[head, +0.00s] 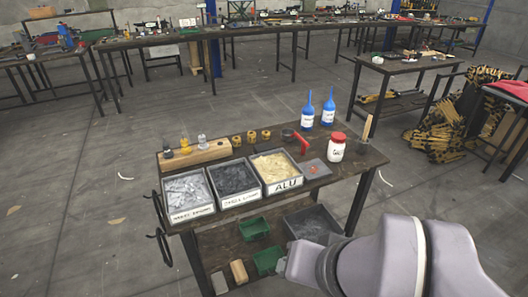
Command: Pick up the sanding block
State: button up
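A small tan block (239,271) lies on the lower shelf of the cart, left of a green bin; it may be the sanding block, but it is too small to be sure. A flat grey piece (219,282) lies just left of it. My arm comes in from the lower right, and my gripper (286,266) is at its left end, right of the tan block and apart from it in the picture. Its fingers are not clear, so I cannot tell whether it is open or holds anything.
The cart's top (345,168) carries three labelled bins, including the ALU bin (282,188), a wooden rack (195,155), blue bottles (307,118) and a red-lidded jar (337,148). Green bins (254,229) and a grey tray (312,222) are below. Open floor surrounds the cart.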

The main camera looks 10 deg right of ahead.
aim_at(266, 147)
jog(key=i+j, duration=0.1)
jog(key=i, duration=0.55)
jog(key=i+j+z, duration=0.1)
jog(key=i, duration=0.55)
